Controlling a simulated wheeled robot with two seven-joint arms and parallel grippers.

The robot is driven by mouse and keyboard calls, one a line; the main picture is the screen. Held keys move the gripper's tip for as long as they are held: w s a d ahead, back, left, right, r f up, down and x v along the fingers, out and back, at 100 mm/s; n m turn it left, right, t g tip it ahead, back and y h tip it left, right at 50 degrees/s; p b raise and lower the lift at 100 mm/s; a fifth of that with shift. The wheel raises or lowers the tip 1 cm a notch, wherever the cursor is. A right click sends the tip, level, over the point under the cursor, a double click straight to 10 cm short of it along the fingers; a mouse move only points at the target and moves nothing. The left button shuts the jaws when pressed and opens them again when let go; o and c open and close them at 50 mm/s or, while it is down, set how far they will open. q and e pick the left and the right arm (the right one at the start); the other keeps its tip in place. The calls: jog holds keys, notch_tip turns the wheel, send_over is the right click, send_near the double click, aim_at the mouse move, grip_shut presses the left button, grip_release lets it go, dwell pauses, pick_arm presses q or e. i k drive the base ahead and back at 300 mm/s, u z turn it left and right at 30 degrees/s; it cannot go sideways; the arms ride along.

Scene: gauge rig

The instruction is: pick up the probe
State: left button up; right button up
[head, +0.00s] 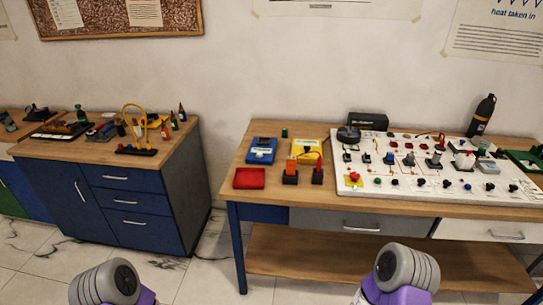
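Two upright probe-like pieces stand in black holders on the wooden bench (280,199). The left one is an orange probe (291,166) and the right one is a red probe (318,163). I cannot tell which of them the task means. A yellow meter (312,145) is just behind them and a blue meter (261,150) is to their left. Only grey and purple parts of my arms show at the bottom edge, well below the bench top. Neither of my grippers shows.
A white board (420,184) crowded with knobs and parts fills the right. A black bottle (481,115) stands behind it. A cluttered cabinet (145,210) stands left, across a floor gap.

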aim_at(319, 161)
jog(key=z, duration=0.2)
jog(key=i, duration=1.05)
jog(key=z, duration=0.7)
